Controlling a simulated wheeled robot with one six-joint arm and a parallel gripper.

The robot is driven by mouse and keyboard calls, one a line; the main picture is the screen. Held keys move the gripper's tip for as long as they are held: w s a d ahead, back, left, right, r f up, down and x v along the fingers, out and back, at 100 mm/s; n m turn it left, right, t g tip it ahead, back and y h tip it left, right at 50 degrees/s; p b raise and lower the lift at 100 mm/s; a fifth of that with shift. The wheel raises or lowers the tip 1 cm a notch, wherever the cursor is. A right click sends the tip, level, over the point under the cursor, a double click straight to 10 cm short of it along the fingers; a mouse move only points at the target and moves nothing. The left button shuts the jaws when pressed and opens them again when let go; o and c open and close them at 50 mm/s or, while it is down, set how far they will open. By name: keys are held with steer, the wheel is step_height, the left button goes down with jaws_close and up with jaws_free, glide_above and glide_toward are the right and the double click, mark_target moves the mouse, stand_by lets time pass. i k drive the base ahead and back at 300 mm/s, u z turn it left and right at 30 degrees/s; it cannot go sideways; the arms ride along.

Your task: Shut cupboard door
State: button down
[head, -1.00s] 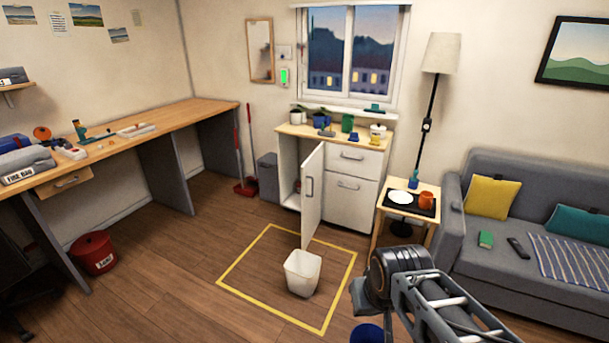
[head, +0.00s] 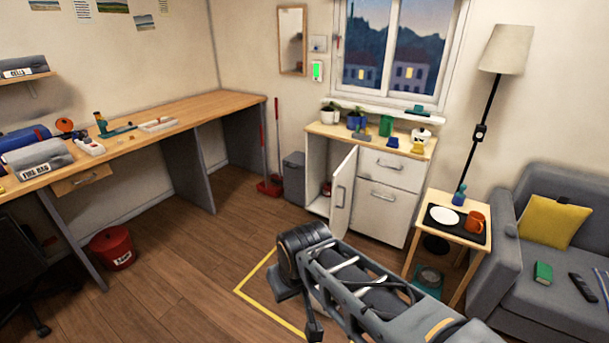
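The white cupboard (head: 380,213) stands under the window, with a wooden top. Its left door (head: 346,180) stands open, swung out toward me, with a handle on its face. The open compartment (head: 318,165) shows to the left of the door, with a small red thing inside low down.
A side table (head: 460,203) with a plate and orange mug stands right of the cupboard, beside the sofa (head: 570,190). A grey bin (head: 294,176) stands to its left. A yellow floor outline (head: 262,277) is partly behind my arm. Open floor lies left.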

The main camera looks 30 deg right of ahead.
mark_target(344, 179)
steer(key=i, duration=0.9)
steer(key=z, duration=0.7)
steer(key=i, duration=0.75)
steer(key=z, duration=0.55)
